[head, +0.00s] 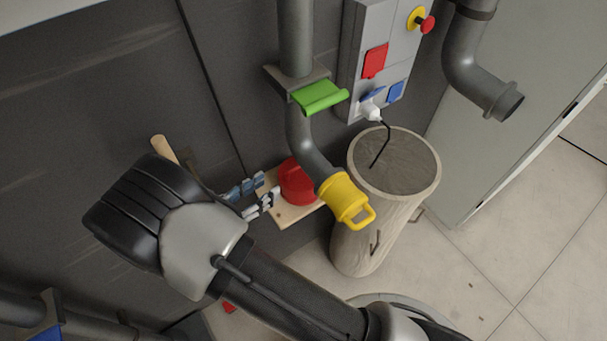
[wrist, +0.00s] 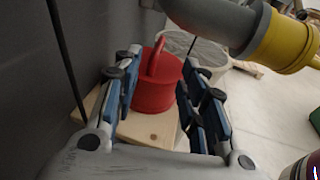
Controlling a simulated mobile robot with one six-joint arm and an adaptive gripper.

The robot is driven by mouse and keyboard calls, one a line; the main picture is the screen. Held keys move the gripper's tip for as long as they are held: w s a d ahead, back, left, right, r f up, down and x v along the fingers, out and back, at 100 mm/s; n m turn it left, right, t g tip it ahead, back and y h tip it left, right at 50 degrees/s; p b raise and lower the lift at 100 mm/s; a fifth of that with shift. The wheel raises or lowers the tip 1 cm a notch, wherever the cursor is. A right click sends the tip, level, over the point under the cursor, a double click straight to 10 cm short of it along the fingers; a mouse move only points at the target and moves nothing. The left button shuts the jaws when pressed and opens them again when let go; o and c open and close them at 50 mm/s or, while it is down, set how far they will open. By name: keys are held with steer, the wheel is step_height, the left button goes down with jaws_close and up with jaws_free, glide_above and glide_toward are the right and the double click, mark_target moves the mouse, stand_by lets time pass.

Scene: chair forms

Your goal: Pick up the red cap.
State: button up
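The red cap (head: 295,184) stands on a small wooden board (head: 293,216) beside the dark wall in the head view. It has a round body and a raised handle on top. In the wrist view the red cap (wrist: 156,81) stands upright between and beyond my gripper's fingers. My gripper (head: 262,192) is to the left of the cap in the head view. In the wrist view my gripper (wrist: 158,78) has its blue-padded fingers spread wide, with nothing held. The wooden board (wrist: 150,128) shows below the cap.
A grey pipe with a yellow cap (head: 345,198) hangs close to the right of the red cap. Floor at right is open.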

mark_target(296, 168)
steer(key=b+x, duration=0.2)
steer(key=x, duration=1.1)
steer(key=shift+w+d+f, duration=0.2)
steer(key=shift+w+d, duration=0.05)
steer(key=shift+c, duration=0.5)
jaws_close()
